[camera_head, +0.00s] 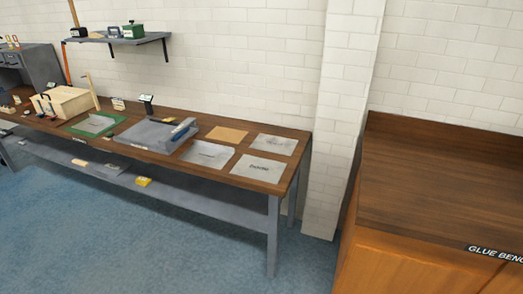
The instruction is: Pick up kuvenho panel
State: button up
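Several flat panels lie on the brown wooden top of the long workbench (150,118). A grey panel with dark lettering (257,174) lies near the bench's front right corner. Another grey panel (273,145) lies behind it at the back right. A third grey panel (207,154) lies to the left, and a tan panel (228,134) lies behind that one. The lettering is too small to read, so I cannot tell which is the kuvenho panel. My gripper is not in view.
A wooden glue bench (440,190) stands at the right beyond a white brick pillar (342,120). Blue floor is clear in front.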

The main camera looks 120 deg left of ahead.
aim_at(209, 155)
jog(key=u, duration=0.9)
jog(key=i, duration=0.1)
jog(key=u, duration=3.25)
jog(key=i, duration=1)
